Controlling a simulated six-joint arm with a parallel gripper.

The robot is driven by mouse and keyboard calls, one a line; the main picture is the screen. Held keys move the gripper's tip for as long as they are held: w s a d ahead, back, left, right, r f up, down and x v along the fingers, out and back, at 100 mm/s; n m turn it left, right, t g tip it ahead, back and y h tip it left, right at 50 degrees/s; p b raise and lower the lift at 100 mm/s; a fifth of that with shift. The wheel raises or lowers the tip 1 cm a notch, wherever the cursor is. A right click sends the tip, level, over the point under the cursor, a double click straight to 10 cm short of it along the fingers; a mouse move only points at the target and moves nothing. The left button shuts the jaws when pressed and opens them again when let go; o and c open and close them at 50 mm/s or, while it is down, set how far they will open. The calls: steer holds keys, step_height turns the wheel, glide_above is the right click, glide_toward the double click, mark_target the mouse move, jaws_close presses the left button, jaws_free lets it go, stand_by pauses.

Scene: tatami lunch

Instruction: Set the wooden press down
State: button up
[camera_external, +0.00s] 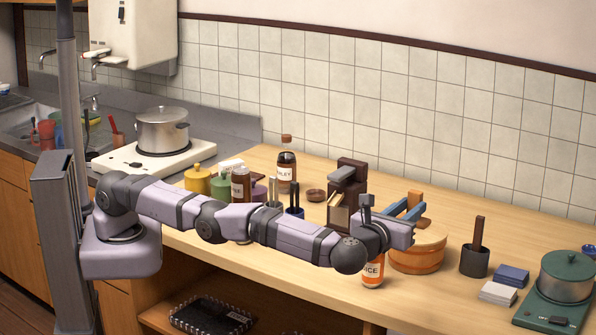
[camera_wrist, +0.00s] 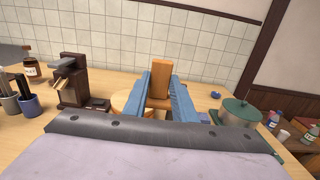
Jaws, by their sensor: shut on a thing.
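The wooden press (camera_external: 415,197) is an upright orange-brown block with a wider, darker foot. It also shows between the blue fingers in the wrist view (camera_wrist: 160,74). My gripper (camera_external: 412,207) is shut on it, one finger on each side (camera_wrist: 161,84). The press stands about upright above a round wooden tub (camera_external: 416,263) with a pale top. The tub's pale top shows partly behind the left finger in the wrist view (camera_wrist: 122,101). I cannot tell whether the foot of the press touches the tub.
A dark pot with a wooden handle (camera_external: 475,260) stands right of the tub, then blue and white stacks (camera_external: 498,292) and a green pot (camera_external: 567,273). A dark brown machine (camera_external: 345,182) stands left. A labelled bottle (camera_external: 373,272) is close in front, below my wrist.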

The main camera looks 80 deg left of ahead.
stand_by(0.5)
step_height(320, 180, down, 10)
steer(key=b, duration=1)
steer(key=shift+f+b, duration=0.25)
steer(key=shift+b, duration=0.05)
step_height(320, 180, down, 5)
steer(key=b, duration=0.6)
steer(key=shift+f+b, duration=0.5)
steer(key=shift+b, duration=0.05)
steer(key=shift+f+b, duration=0.65)
steer(key=shift+f, duration=1.1)
steer(key=shift+f, duration=0.1)
